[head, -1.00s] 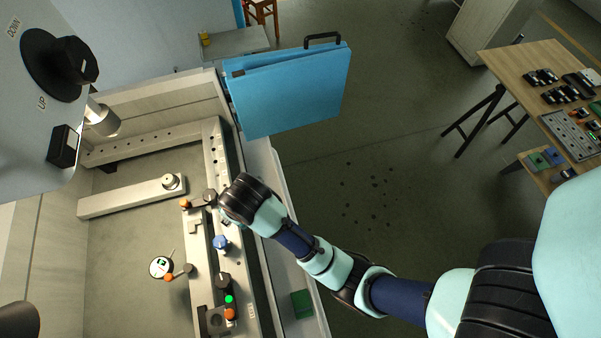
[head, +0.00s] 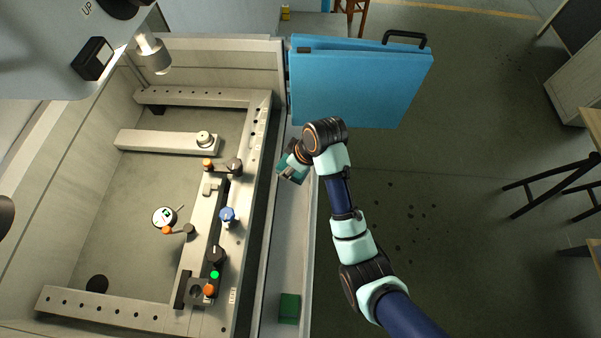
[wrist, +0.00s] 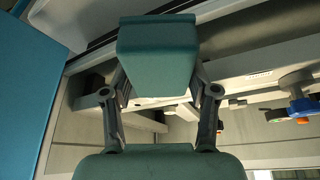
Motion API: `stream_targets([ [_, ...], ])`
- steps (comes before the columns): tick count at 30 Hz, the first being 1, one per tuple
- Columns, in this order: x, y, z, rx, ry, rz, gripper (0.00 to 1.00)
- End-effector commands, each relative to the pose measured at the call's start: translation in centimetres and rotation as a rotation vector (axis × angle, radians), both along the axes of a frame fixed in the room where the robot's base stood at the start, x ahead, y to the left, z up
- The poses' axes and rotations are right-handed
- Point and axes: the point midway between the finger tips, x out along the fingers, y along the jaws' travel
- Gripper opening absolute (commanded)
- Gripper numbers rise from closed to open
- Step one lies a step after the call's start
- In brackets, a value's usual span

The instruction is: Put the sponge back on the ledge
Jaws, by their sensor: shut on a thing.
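The sponge, a teal block (wrist: 157,60), is held between the fingers of my gripper (wrist: 158,100) in the wrist view. In the head view my gripper (head: 291,168) is shut on it, and part of the sponge (head: 299,178) shows beside the fingers. They are over the far part of the pale ledge (head: 288,240) along the machine tank's right side. I cannot tell whether the sponge touches the ledge. A flat dark green piece (head: 289,308) lies at the ledge's near end.
The blue open door (head: 355,85) stands just beyond my gripper. Left of the ledge is the tank frame (head: 255,130) with clamps, a blue knob (head: 227,215) and a dial gauge (head: 164,216). The ledge between my gripper and the green piece is clear.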

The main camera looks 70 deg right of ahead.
Motion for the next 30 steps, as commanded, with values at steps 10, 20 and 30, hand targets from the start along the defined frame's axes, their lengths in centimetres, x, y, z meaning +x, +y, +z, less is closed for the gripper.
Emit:
stream_targets([
  [10,0.4,-6.0,-3.4,-0.001,-0.002,0.420,0.27],
  [20,0.3,-5.8,-8.0,0.005,0.002,0.431,0.27],
  [30,0.3,-5.9,-17.7,0.001,0.001,0.430,0.27],
])
